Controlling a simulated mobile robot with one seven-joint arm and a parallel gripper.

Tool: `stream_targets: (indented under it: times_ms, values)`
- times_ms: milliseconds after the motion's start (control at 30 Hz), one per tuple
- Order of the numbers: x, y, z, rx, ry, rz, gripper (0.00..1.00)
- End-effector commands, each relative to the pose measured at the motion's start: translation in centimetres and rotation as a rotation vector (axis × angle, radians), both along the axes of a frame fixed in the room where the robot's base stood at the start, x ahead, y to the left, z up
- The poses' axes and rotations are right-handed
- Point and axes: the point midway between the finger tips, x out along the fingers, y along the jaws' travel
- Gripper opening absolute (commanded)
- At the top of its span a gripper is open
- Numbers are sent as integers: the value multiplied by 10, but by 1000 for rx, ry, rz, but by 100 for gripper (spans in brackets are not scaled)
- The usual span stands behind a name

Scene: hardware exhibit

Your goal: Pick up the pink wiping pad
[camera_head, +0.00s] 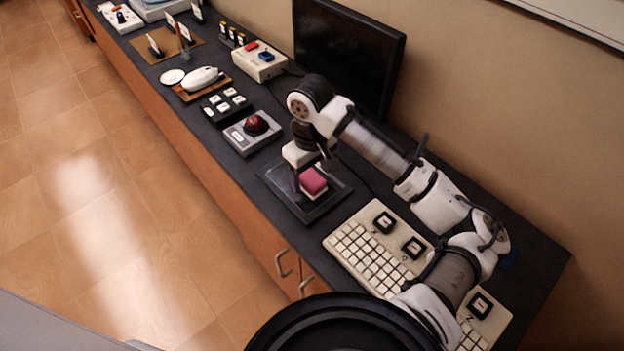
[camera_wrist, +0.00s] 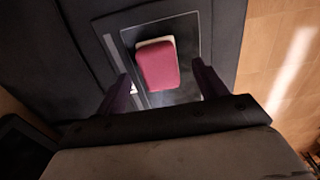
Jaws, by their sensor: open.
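The pink wiping pad (camera_head: 312,181) has a pale underside and lies on a dark flat tray (camera_head: 322,210) on the counter. In the wrist view the pad (camera_wrist: 158,68) lies ahead of and between my two fingers, with the tray's edge (camera_wrist: 197,24) around it. My gripper (camera_wrist: 160,78) is open, with one finger on each side and nothing held. In the head view my gripper (camera_head: 308,180) points down at the pad and partly covers its left side. I cannot tell the exact height of the fingertips above the tray.
A cream keyboard (camera_head: 352,250) lies right of the tray, under my arm. A grey box with a red dome button (camera_head: 240,136) stands left of it. A black monitor (camera_head: 347,50) stands behind. A mouse (camera_head: 200,78) and a two-button box (camera_head: 259,62) are farther left.

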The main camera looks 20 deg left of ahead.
Motion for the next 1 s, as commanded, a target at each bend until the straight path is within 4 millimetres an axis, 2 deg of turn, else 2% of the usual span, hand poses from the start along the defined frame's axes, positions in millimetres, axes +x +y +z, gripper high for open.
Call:
stream_targets:
  times_ms: [200,433,800,867,1000]
  values:
    - [0,0,-22,0,2,0,71]
    - [0,0,-23,1,1,0,71]
    - [0,0,-23,1,1,0,23]
    - [0,0,-23,0,0,0,19]
    - [0,0,-23,0,0,0,19]
